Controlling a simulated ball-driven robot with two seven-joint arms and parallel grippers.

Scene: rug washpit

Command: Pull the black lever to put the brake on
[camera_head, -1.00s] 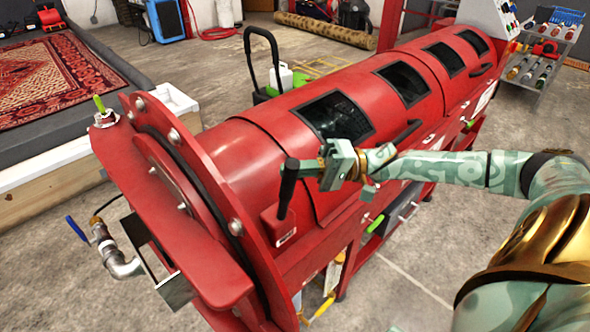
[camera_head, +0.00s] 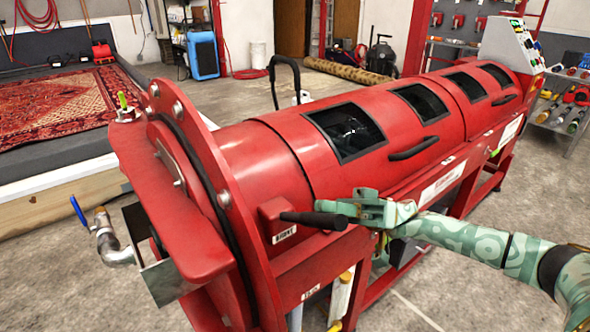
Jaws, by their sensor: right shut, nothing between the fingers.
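The black lever (camera_head: 312,219) sticks out of a small red block (camera_head: 273,215) near the left end of the long red machine. It lies nearly level and points right. A small white label is on the block's face. My right gripper (camera_head: 326,207) is at the lever's free end, with its fingers just above the grip and overlapping it in the picture. Its fingers are shut with nothing between them. I cannot tell whether they touch the lever. My left gripper is out of view.
The red machine (camera_head: 250,150) has several dark windows and a black door handle (camera_head: 413,149). A blue-handled valve (camera_head: 78,211) stands out at its left end. A tool rack (camera_head: 566,110) is at the right. Bare floor lies at the lower right.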

